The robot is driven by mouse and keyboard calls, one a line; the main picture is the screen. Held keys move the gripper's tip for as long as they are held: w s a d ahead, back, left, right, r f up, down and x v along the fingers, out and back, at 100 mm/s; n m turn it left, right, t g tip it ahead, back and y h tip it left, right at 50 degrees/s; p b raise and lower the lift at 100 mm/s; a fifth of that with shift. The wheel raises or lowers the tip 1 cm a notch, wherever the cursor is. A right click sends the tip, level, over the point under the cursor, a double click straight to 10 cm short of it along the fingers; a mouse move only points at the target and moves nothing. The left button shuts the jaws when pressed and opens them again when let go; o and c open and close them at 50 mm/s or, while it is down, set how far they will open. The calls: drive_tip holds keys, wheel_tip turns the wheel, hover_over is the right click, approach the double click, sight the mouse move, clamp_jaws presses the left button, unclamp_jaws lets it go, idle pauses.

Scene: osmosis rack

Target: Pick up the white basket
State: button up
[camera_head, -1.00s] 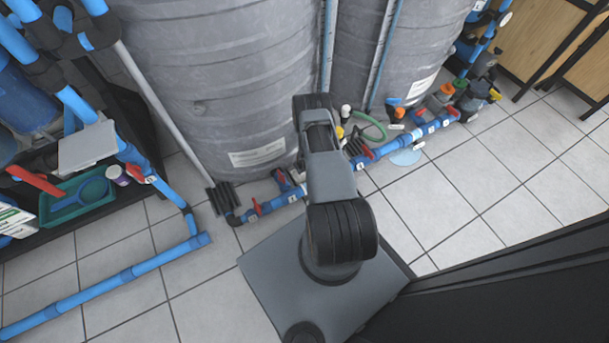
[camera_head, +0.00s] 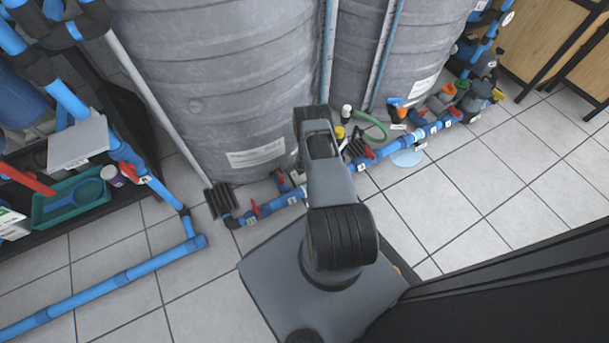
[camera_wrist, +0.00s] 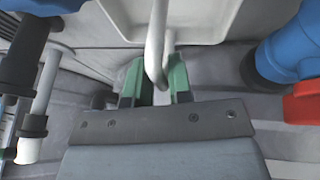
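The white basket (camera_wrist: 201,24) shows at the top of the wrist view, only in part. Its thin white handle (camera_wrist: 156,42) comes down toward the camera and ends between the green finger pads. My gripper (camera_wrist: 158,84) has its fingers close together, one on each side of the handle, and appears shut on it. In the head view my own arm hides the gripper, and I cannot make out the basket there.
Large grey tanks (camera_head: 225,80) stand behind my arm. Blue pipes with red valves (camera_head: 283,199) run along their base. A shelf with a green tray (camera_head: 75,200) is at left. Tiled floor (camera_head: 455,195) is clear at right.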

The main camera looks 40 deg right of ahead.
clamp_jaws()
